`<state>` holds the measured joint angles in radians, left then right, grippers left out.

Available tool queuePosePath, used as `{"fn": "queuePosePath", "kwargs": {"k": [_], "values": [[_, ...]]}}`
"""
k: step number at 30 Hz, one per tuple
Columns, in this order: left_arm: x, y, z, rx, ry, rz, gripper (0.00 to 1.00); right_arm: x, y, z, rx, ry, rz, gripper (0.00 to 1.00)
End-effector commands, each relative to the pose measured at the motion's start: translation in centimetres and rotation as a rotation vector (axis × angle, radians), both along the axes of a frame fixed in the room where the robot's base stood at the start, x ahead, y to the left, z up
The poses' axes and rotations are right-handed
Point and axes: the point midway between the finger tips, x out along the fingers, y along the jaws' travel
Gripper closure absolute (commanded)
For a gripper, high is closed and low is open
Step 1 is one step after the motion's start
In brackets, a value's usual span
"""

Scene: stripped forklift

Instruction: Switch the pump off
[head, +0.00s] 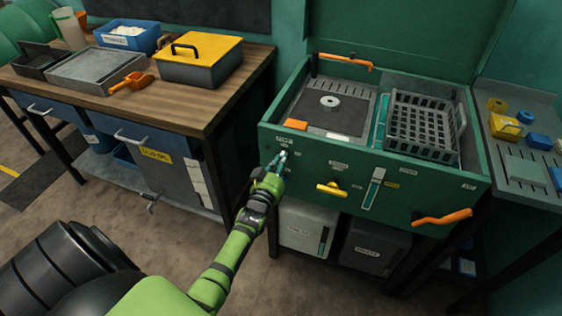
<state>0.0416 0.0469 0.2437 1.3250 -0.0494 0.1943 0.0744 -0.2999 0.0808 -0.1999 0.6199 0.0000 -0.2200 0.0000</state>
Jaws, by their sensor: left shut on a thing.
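A green parts-washing cabinet (315,152) stands at the right, with labelled controls along its front panel. My left gripper (281,160) is at the left end of that panel, its fingers shut on a small control there, which looks like the pump switch. The fingers hide most of the control, so its position cannot be told. The small labels beside it cannot be read. My right gripper is not in view.
The panel also has a yellow handle (331,189), a level gauge (373,187) and an orange lever (441,217). A grey basket (424,126) sits in the cabinet. A wooden workbench (190,98) stands left, with open floor in front.

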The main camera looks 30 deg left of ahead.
Motion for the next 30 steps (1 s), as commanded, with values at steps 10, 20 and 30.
{"fn": "queuePosePath", "kwargs": {"k": [10,20,30], "values": [[0.02,0.00,0.06,-0.027,-0.008,0.000,1.00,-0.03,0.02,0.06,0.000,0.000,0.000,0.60],[0.01,0.00,0.06,-0.026,-0.007,0.000,0.59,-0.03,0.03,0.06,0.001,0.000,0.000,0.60],[-0.29,-0.07,-0.03,-0.024,-0.006,0.000,0.59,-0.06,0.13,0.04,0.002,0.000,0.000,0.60]]}}
